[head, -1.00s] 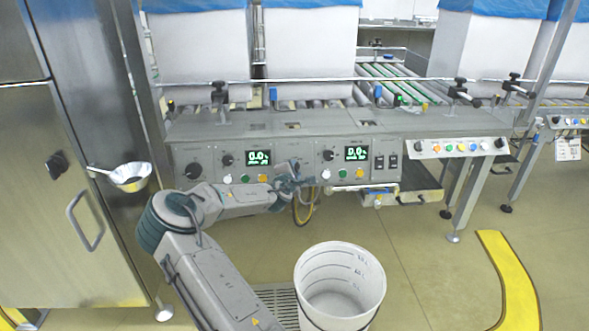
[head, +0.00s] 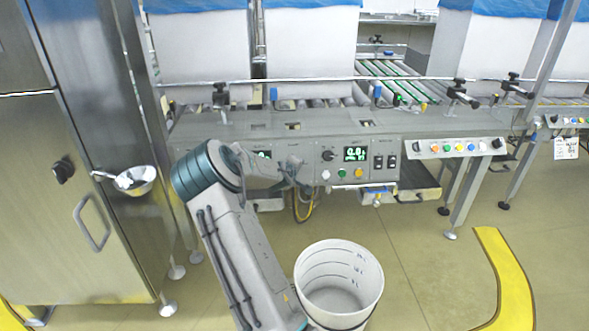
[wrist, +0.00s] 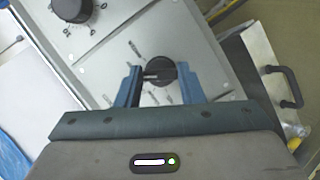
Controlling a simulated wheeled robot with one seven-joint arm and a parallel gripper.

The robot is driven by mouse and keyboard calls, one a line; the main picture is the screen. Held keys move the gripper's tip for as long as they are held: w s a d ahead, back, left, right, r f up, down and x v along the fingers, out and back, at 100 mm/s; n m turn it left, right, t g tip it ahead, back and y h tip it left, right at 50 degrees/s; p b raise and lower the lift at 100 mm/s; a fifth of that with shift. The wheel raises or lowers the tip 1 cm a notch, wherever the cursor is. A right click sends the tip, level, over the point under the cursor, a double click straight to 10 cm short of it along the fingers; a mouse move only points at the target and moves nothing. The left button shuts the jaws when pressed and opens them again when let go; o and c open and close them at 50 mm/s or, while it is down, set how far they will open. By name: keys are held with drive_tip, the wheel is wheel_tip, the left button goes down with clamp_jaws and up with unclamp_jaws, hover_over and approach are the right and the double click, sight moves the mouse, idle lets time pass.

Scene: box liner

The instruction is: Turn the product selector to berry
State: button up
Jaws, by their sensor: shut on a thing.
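The product selector appears to be the small black knob (wrist: 160,70) on the grey panel in the wrist view. Its pale pointer line lies roughly toward the left of that picture. Small labels surround it, too blurred to read. My gripper (wrist: 159,83) has its two blue fingers on either side of this knob, shut on it. In the head view my gripper (head: 300,180) is at the front of the grey control panel (head: 310,150), near its middle. My arm hides the panel's left part, and the held knob cannot be made out there.
A larger black dial (wrist: 72,8) is near the gripper in the wrist view. Another black knob (head: 328,155), a green display (head: 356,154) and coloured buttons are on the panel. A white bucket (head: 338,290) stands in front. A steel cabinet (head: 70,210) is left.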

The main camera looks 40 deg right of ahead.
drive_tip(key=shift+m, duration=0.5)
drive_tip(key=o, duration=1)
drive_tip(key=p+v, duration=0.2)
drive_tip(key=v, duration=0.5)
drive_tip(key=p+v, duration=0.2)
drive_tip(key=v, duration=0.4)
drive_tip(key=shift+s+a+r, duration=0.15)
drive_tip(key=shift+s+r, duration=0.05)
drive_tip(key=shift+r, duration=0.25)
drive_tip(key=shift+y, duration=0.3)
